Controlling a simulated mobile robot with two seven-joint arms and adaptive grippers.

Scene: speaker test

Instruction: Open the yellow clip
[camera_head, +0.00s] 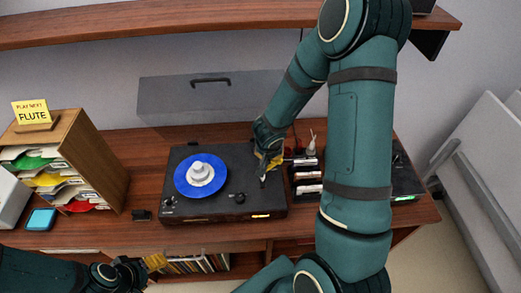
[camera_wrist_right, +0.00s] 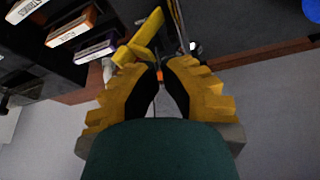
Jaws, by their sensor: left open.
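A yellow clip (camera_wrist_right: 148,30) shows in the right wrist view, just beyond my right fingertips, slanting up to the right. Whether it is open or closed is unclear. My right gripper (camera_wrist_right: 161,66) points at its lower end, with its tips close together and a narrow gap between them; contact is unclear. In the head view my right gripper (camera_head: 268,160) is small and partly hidden at the right side of the black turntable (camera_head: 225,212). My left gripper (camera_head: 138,272) is open and empty at the lower left, in front of the desk.
A blue record (camera_head: 186,180) lies on the turntable. Several labelled cartridges (camera_head: 308,175) stand in a black rack just right of it. A wooden sorter (camera_head: 97,160) with a yellow "FLUTE" sign (camera_head: 31,112) stands left. A shelf (camera_head: 160,20) runs above.

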